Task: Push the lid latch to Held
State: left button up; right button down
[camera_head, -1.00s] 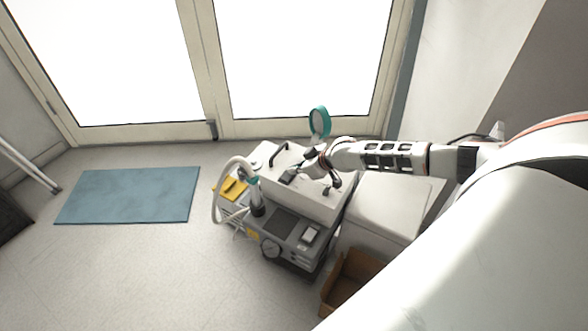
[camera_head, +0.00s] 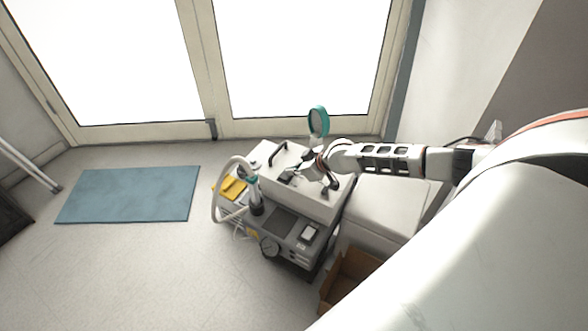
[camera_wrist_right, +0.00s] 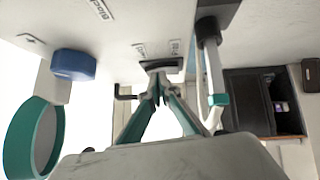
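The white lidded compressor unit (camera_head: 315,203) stands on the floor in the head view, with a black handle on its top. A small dark latch (camera_wrist_right: 161,65) shows in the right wrist view on the white lid, beside two small labels too blurred to read surely. My right gripper (camera_wrist_right: 158,97) has its fingertips together right at the latch; whether they touch it I cannot tell. In the head view my right gripper (camera_head: 300,171) is over the lid, and its fingertips are hard to make out. My left gripper is in neither view.
A teal-rimmed round piece (camera_head: 318,121) rises behind the unit. A pale hose (camera_head: 215,196) and a yellow item (camera_head: 232,188) are at its left. A white box (camera_head: 385,208) and an open brown carton (camera_head: 345,283) stand at its right. A blue mat (camera_head: 130,195) lies on clear floor.

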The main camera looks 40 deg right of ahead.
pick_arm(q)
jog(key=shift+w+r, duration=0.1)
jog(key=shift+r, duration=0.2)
pick_arm(e)
jog(key=shift+s+a+f, duration=0.15)
jog(key=shift+s+a, duration=0.05)
jog(key=shift+a, duration=0.1)
jog(key=shift+d, duration=0.1)
jog(key=shift+w, duration=0.1)
notch_tip(320, 180, up, 2)
jog(key=shift+w+r+p, duration=0.1)
jog(key=shift+p, duration=0.75)
jog(key=r+p, duration=0.3)
jog(key=shift+s+a+r, duration=0.2)
jog(key=shift+s, duration=0.1)
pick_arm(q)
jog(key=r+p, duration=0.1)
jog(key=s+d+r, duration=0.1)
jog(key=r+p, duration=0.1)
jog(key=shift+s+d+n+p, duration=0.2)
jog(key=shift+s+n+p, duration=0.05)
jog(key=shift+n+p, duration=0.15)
pick_arm(e)
jog(key=v, duration=0.8)
jog(key=shift+s, duration=0.65)
